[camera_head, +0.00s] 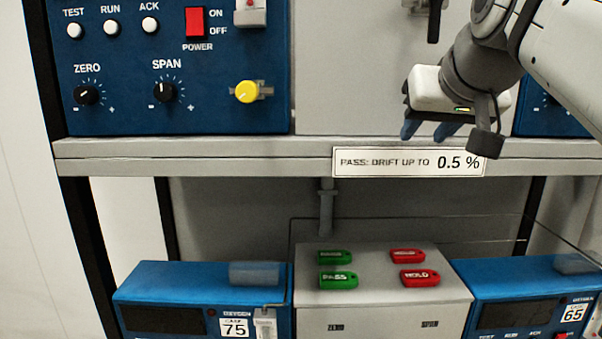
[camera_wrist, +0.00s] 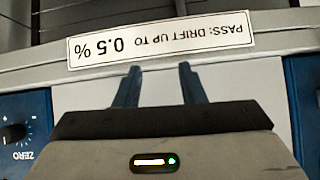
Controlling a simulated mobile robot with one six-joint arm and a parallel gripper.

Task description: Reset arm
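My gripper (camera_head: 430,130) is at the upper right of the head view, in front of the shelf edge and just above the drift label. In the wrist view my gripper (camera_wrist: 159,80) shows two blue fingers spread apart with nothing between them. The label (camera_head: 409,162) reads "PASS: DRIFT UP TO 0.5 %"; it appears upside down in the wrist view (camera_wrist: 160,45), beyond the fingertips. My gripper holds no object, and its fingers look clear of the label.
A blue panel (camera_head: 180,60) with knobs and buttons stands upper left. Below, a grey box (camera_head: 380,300) bears green tags (camera_head: 338,280) and red tags (camera_head: 415,278), between blue analysers marked 75 (camera_head: 200,290) and 65 (camera_head: 530,275). The grey shelf edge (camera_head: 200,153) runs across.

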